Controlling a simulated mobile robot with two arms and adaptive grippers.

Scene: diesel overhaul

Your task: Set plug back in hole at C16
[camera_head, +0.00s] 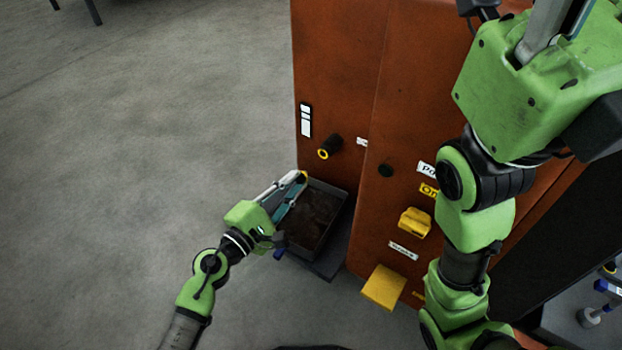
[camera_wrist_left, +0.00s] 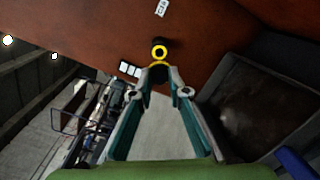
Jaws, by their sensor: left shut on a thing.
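My left gripper (camera_head: 298,178) is shut on a small dark plug with a yellow rim, which shows between the fingertips in the left wrist view (camera_wrist_left: 157,74). The gripper is in front of the orange cabinet (camera_head: 335,60), below a black round fitting with a yellow ring (camera_head: 328,147). That fitting also shows in the left wrist view (camera_wrist_left: 159,46), just beyond the held plug. I cannot tell whether plug and fitting touch. A small white label (camera_head: 361,142) is right of the fitting; its text is unreadable. My right gripper (camera_head: 548,35) is raised at the top right, its fingertips cut off.
A dark open tray (camera_head: 343,198) with brown content stands against the cabinet, beside my left gripper.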

